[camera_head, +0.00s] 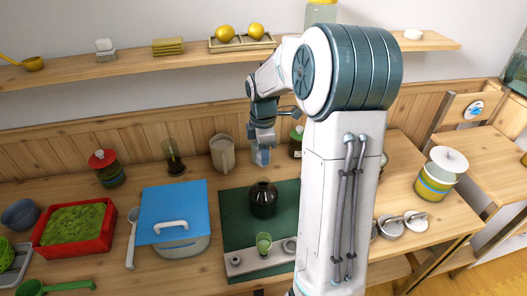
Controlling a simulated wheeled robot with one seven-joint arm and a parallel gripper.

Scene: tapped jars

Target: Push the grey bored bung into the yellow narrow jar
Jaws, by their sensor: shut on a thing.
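My gripper (262,138) points down over the back of the worktop, in front of the wooden back panel. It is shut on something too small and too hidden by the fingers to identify. A pale blue, clear vessel (261,156) shows right under the fingers; I cannot tell whether they touch. I cannot make out the grey bored bung for certain. A pale rack (248,263) at the front of the green mat has small grey round parts and a green cup (263,243).
A dark round flask (263,199) stands on the green mat (233,211). A beige jug (222,153), a dark slim vessel (174,157) and a red-lidded jar (106,168) line the back. A blue board (172,206) and red tray (40,246) lie left.

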